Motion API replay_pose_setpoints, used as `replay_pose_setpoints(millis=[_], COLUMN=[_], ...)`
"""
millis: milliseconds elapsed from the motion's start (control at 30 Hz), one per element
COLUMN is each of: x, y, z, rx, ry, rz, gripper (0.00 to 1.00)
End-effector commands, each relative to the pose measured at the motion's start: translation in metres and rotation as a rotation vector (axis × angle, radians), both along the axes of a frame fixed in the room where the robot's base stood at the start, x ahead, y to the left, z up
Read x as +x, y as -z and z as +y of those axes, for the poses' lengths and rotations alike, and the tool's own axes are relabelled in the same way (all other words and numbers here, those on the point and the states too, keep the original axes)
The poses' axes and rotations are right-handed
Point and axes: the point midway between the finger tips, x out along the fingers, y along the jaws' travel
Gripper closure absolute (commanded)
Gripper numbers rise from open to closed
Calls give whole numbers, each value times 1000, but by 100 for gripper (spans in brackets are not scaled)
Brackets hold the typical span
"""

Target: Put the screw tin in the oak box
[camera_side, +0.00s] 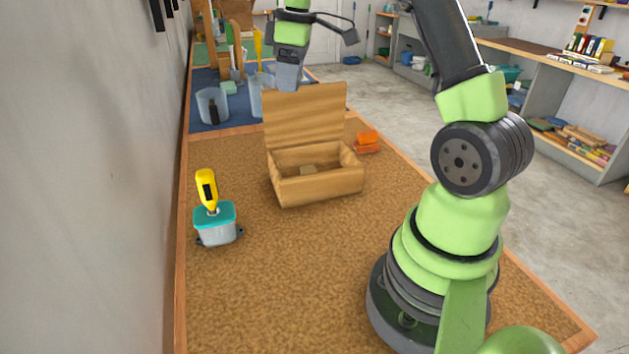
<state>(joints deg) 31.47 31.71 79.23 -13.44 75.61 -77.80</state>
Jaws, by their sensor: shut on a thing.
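The oak box (318,188) stands on the brown work mat. Its lid (306,118) is raised upright at the back. I cannot make out the screw tin for certain.
A teal-topped grey container (217,230) with a yellow-handled tool (206,190) stands at the left by the wall. An orange item (367,141) lies right of the box. A clear cup (211,106) stands farther back. The front of the mat is clear.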

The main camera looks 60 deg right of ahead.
Motion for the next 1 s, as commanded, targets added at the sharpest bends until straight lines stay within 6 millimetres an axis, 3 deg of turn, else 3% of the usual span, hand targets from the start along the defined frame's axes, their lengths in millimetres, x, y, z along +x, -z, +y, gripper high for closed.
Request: replay_pose_setpoints(millis=[33,200,400,533,667,1000], x=[-9,-36,-57,-62,-63,-63], y=[-8,-31,-49,-48,-28,69], z=[-13,-45,-64,-68,-68,-67], rx=[-3,-4,-4,0,5,8], ry=[-45,-228,-357,-394,-400,-399], rz=[-5,-4,-2,1,4,5], gripper=[66,66,66,66,66,66])
